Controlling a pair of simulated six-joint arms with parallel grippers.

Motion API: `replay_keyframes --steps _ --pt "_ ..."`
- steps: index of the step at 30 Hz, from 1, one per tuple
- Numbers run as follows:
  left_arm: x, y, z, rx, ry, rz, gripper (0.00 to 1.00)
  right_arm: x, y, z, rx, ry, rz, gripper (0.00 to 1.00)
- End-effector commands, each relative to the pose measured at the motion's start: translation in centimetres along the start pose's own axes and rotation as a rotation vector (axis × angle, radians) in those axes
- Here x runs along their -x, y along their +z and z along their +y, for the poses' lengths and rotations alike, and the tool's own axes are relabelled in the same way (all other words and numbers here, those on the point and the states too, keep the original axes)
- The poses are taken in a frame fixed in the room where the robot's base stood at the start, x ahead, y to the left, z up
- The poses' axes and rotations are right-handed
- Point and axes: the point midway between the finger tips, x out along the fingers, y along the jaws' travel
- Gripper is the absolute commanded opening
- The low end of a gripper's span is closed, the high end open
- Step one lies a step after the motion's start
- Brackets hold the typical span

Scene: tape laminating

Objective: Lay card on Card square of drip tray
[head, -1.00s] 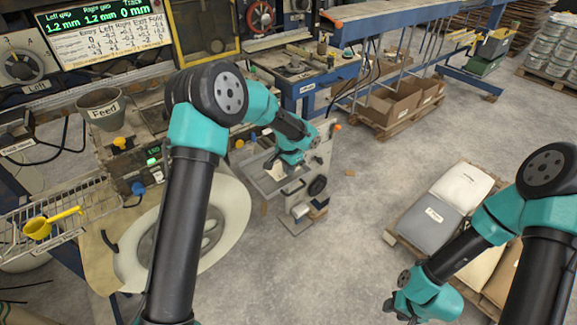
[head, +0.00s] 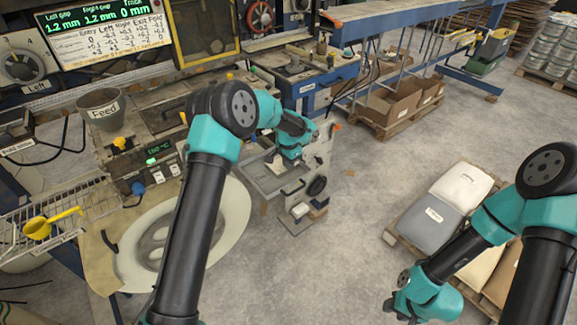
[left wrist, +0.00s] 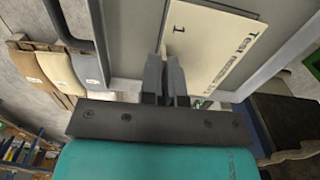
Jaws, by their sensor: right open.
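The card (left wrist: 212,45) is cream with dark printed text and shows in the left wrist view, beyond and to the right of my left fingertips. My left gripper (left wrist: 165,80) has its fingers close together, with the card's left edge between them, so it looks shut on the card. The tray's Card square is not readable. A pale tray surface (left wrist: 120,55) lies behind the card. My right gripper (head: 392,306) is open, low at the right.
The machine with the Feed cup (head: 102,110) stands at the left. A wire rack with a yellow scoop (head: 48,224) is at far left. A pallet of sacks (head: 430,222) lies at the right.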

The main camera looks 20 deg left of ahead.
Motion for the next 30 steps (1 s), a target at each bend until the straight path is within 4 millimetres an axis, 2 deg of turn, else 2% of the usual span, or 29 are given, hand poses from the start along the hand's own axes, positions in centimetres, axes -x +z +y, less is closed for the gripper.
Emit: replay_keyframes --steps 4,16,18,24,30 --pt "-1.4 0.0 -0.1 0.001 -0.001 0.001 0.0 0.0 0.0 0.0 0.0 0.0 0.0 0.43" --pt "-1.7 0.0 0.0 0.0 -0.001 0.0 0.0 0.0 0.0 0.0 0.0 0.0 0.0 0.43" --pt "-1.7 0.0 0.0 0.0 -0.001 0.001 0.1 0.0 0.0 0.0 0.0 0.0 0.0 0.43" --pt "-1.7 0.0 0.0 0.0 -0.001 0.001 0.29 0.0 0.0 0.0 0.0 0.0 0.0 0.43" --pt "-1.6 0.0 0.0 0.0 -0.001 0.001 0.29 0.0 0.0 0.0 0.0 0.0 0.0 0.43"
